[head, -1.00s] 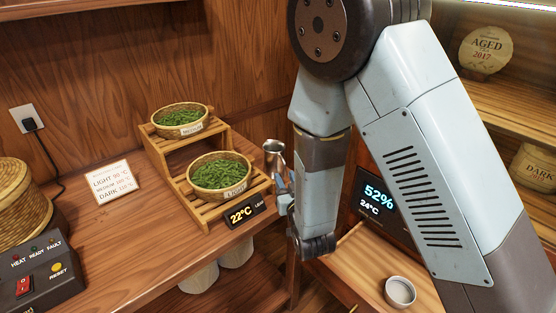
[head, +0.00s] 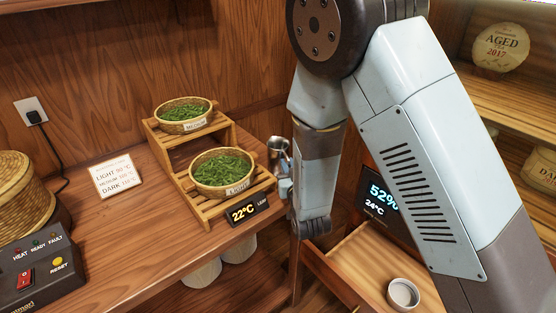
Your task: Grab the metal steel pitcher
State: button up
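The metal steel pitcher (head: 279,150) shows as a small shiny shape to the right of the lower tea basket, just left of my forearm. Its upper part and rim are visible; the rest is hidden behind my arm and wrist. My gripper (head: 284,187) is right below and beside the visible part of the pitcher. Its fingers are mostly hidden behind my own wrist. I cannot tell whether they are apart, closed, or touching the pitcher.
A two-step wooden stand (head: 204,206) holds two baskets of green leaves. A 22°C sign (head: 243,211) stands near the counter edge. A label card (head: 117,179) and a heater box (head: 38,265) are at left. A 52% display (head: 379,200) and a round tin (head: 403,294) are at right.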

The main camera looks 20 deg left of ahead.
grip_shut()
jog(key=shift+r, duration=0.15)
dwell(0.4)
